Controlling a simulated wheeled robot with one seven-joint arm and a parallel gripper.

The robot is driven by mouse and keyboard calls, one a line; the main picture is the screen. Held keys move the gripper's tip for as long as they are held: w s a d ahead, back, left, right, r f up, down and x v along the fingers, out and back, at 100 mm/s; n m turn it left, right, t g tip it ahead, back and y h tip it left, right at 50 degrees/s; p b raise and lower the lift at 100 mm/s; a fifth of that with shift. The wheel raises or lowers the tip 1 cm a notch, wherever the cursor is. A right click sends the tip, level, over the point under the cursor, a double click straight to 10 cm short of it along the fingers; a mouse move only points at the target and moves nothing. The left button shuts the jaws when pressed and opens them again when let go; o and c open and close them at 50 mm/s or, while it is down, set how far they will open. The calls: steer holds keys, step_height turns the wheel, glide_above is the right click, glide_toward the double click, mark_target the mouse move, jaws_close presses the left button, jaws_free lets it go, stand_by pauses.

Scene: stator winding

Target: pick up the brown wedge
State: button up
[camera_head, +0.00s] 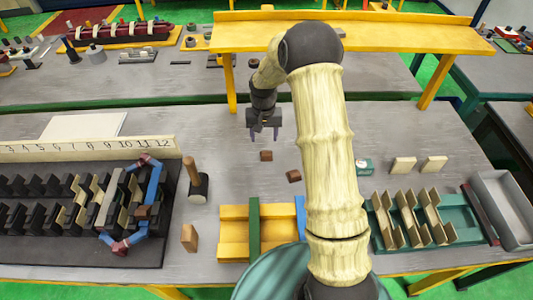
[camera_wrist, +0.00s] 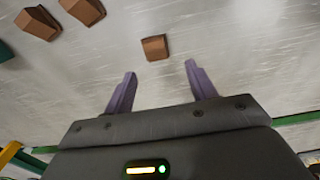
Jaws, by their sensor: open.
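A small brown wedge (camera_head: 266,156) lies on the grey table just in front of my gripper (camera_head: 264,137). A second brown wedge (camera_head: 293,176) lies a little nearer and to the right, beside my arm. In the wrist view, one brown wedge (camera_wrist: 154,47) sits just beyond the gap between the purple fingertips of my gripper (camera_wrist: 160,68), apart from both. Two more brown blocks (camera_wrist: 85,10) (camera_wrist: 38,22) show at the upper left there. The gripper is open and empty, above the table.
A yellow tray (camera_head: 233,232) with green and blue bars stands nearer the front. A wooden-handled mallet (camera_head: 198,186) and a brown block (camera_head: 190,238) are left of it. The black stator rack (camera_head: 60,256) fills the left. A yellow raised shelf (camera_head: 400,38) spans behind the arm.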

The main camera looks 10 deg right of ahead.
mark_target(266, 152)
steer(key=shift+f, duration=1.5)
steer(key=shift+p, duration=0.3)
steer(key=shift+d+f, duration=0.15)
steer(key=shift+f, duration=0.15)
steer(key=shift+d+f+p, duration=0.15)
steer(key=shift+f+p, duration=0.4)
steer(key=shift+f, duration=0.6)
steer(key=shift+d+f+p, duration=0.1)
steer(key=shift+f+p, duration=0.4)
steer(key=shift+f, duration=0.65)
steer(key=c, duration=1.1)
